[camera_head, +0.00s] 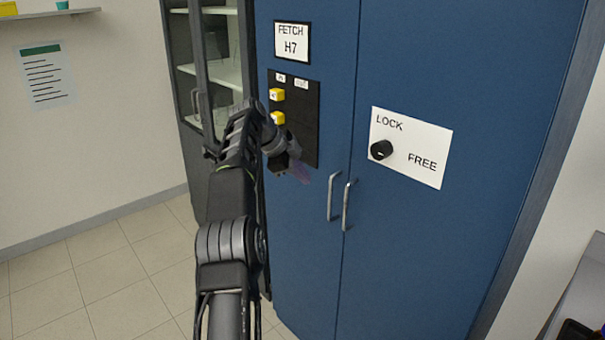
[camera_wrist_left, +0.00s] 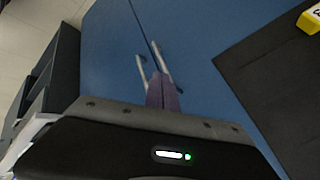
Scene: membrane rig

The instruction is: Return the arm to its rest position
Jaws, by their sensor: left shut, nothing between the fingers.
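My left arm reaches up from the bottom of the head view. Its gripper (camera_head: 301,173) is in front of the blue cabinet's left door, just below the black panel. In the left wrist view the purple fingertips (camera_wrist_left: 163,93) are together with nothing between them, and the door handles show beyond them. I cannot tell whether the fingers touch the door. My right gripper is not in view.
The blue cabinet (camera_head: 420,255) has two handles (camera_head: 346,205), a black panel (camera_head: 304,125) with yellow buttons (camera_head: 277,95), and a black knob (camera_head: 381,150) on a LOCK/FREE plate (camera_head: 430,137). A glass-fronted cabinet (camera_head: 185,95) stands behind my arm. Floor (camera_head: 110,275) at left is clear.

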